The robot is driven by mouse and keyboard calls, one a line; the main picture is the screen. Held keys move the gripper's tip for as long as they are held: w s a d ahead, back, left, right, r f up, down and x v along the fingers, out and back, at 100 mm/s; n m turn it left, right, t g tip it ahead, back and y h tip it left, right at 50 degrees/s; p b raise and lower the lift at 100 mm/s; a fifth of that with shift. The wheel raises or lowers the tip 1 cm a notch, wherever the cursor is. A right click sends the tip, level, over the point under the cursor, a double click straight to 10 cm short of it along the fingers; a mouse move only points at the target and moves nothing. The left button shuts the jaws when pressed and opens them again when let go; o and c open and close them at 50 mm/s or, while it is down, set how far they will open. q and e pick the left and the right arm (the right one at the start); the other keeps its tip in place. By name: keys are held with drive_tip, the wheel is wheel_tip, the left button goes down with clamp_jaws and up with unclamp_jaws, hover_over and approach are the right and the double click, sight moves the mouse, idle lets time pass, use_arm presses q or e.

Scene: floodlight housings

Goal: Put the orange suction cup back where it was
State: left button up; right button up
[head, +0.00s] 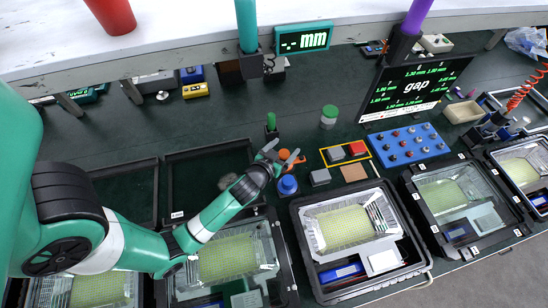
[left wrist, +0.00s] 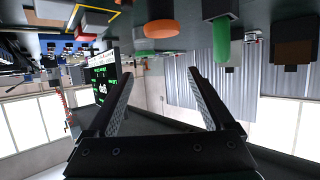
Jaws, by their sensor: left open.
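The orange suction cup (head: 285,154) sits on the dark bench in the head view, between a green-topped piece (head: 271,121) and a blue one (head: 288,186). My left gripper (head: 279,155) partly covers it there. In the left wrist view, which is turned upside down, the orange cup (left wrist: 158,29) stands on a dark base beyond the fingertips, beside the green piece (left wrist: 221,42). My left gripper (left wrist: 160,82) is open, with nothing between its fingers. Whether a finger touches the cup I cannot tell. My right gripper is not in view.
Floodlight housings (head: 345,228) in black trays line the front of the bench. Right of the cup are a grey block (head: 320,177), a yellow-framed holder (head: 345,151) and a blue pegboard (head: 409,145). A green-capped jar (head: 329,116) stands behind. The gap display (head: 416,87) rises at the back.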

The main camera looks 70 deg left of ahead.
use_arm(q)
drive_tip(key=w+d+v, duration=0.1)
drive_tip(key=v, duration=0.8)
drive_tip(key=shift+s+d+r+p, duration=0.15)
drive_tip(key=shift+s+r+p, duration=0.15)
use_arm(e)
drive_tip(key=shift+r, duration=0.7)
